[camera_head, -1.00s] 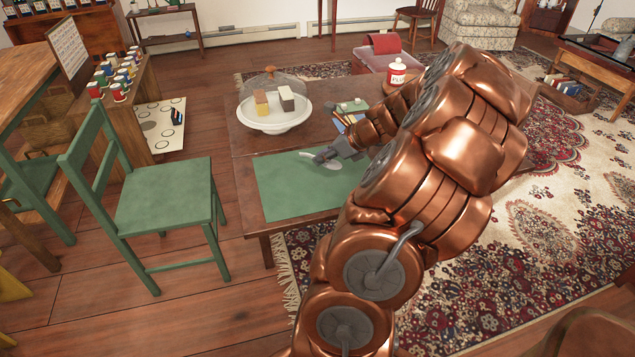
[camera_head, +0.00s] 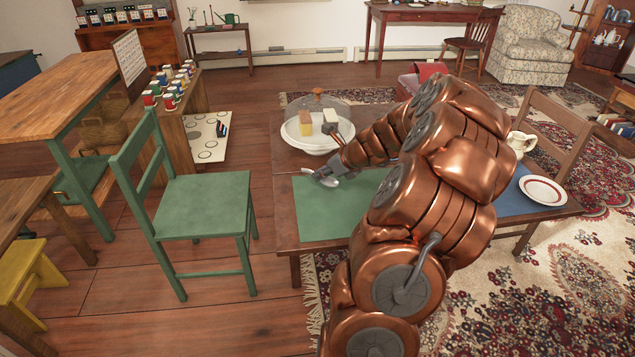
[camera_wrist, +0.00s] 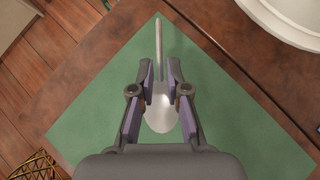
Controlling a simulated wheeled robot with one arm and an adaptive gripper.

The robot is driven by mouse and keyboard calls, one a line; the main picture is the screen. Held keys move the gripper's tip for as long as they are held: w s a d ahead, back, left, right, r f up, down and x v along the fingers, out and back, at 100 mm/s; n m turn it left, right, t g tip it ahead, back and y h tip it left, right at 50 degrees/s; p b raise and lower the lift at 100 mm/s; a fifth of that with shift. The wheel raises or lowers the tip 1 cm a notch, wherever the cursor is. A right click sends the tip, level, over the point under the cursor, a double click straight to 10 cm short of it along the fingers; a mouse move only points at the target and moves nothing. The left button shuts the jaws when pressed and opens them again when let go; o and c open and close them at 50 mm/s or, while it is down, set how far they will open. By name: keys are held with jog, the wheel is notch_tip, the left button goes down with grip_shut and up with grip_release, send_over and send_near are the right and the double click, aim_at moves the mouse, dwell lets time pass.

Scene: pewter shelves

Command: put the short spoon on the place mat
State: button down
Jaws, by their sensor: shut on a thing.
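The short spoon is silver, with an oval bowl and a thin handle. In the head view the spoon (camera_head: 348,179) shows over the far part of the green place mat (camera_head: 322,215). My gripper (camera_head: 322,177) is shut on it. In the wrist view my gripper (camera_wrist: 160,84) has its fingers on both sides of the spoon where handle meets bowl. The spoon's bowl (camera_wrist: 160,117) points toward my palm and the handle reaches toward a mat corner. The green mat (camera_wrist: 85,120) lies beneath; I cannot tell whether the spoon touches it. My arm hides the mat's right part.
A glass-domed cake stand (camera_head: 315,130) stands just behind the mat. A green chair (camera_head: 205,205) is left of the table. A red-rimmed plate (camera_head: 543,190) sits on a blue mat at right, with a cream pitcher (camera_head: 520,143) behind.

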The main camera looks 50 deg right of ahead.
aim_at(318, 190)
jog(key=shift+w+a, duration=0.15)
jog(key=shift+w, duration=0.55)
jog(key=shift+f, duration=1.8)
jog(key=c, duration=1.2)
grip_release()
jog(key=shift+o, duration=0.2)
jog(key=v, duration=1.2)
